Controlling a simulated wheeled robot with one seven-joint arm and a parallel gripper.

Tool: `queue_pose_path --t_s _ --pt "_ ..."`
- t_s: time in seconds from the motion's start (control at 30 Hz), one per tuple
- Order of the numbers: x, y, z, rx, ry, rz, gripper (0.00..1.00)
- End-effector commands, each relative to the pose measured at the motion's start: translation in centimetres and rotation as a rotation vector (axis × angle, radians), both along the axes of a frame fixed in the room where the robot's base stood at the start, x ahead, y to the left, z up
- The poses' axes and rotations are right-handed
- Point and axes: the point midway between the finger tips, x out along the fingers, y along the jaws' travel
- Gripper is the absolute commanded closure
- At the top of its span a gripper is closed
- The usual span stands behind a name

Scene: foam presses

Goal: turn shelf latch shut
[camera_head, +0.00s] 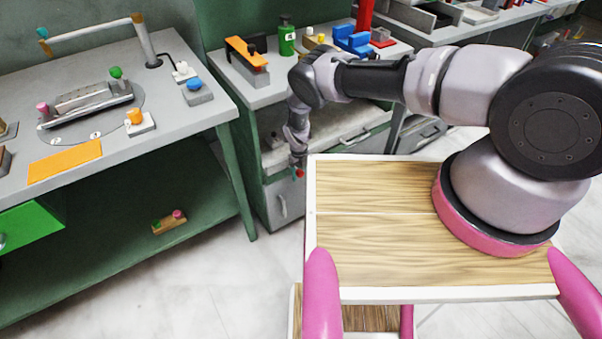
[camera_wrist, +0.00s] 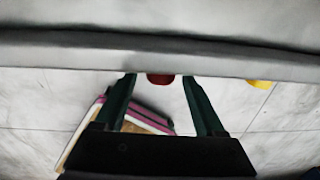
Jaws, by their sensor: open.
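My gripper (camera_head: 297,170) hangs at the front of the middle grey cabinet, beside its lower open shelf (camera_head: 335,128). In the wrist view its two dark green fingers are apart. A small red knob (camera_wrist: 160,80) shows between the fingertips, just under a long grey edge (camera_wrist: 160,52). It may be the shelf latch; its base is hidden by that edge, so I cannot tell how it is turned. I cannot tell whether the fingers touch it. A red spot (camera_head: 300,173) also shows by the fingertips in the head view.
A yellow piece (camera_wrist: 258,84) peeks out right of the red knob. Below the shelf is a drawer front with a handle (camera_head: 283,206). The green-legged bench (camera_head: 130,140) stands left. Pale floor (camera_head: 220,280) is clear in front.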

Motion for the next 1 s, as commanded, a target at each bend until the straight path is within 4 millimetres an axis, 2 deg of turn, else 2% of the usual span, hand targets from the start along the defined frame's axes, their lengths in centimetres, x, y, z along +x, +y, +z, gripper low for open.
queue_pose_path --t_s 0.1,0.13,0.3,0.67,1.0 --pt "0.01 -0.02 0.02 0.000 0.000 0.000 0.28" --pt "0.00 -0.02 0.02 0.000 0.000 0.000 0.36" --pt "0.00 -0.01 0.03 0.000 0.000 0.000 1.00" --pt "0.15 -0.19 0.08 0.040 0.027 -0.004 1.00" --pt "0.44 -0.62 -0.01 0.234 0.155 -0.009 1.00"
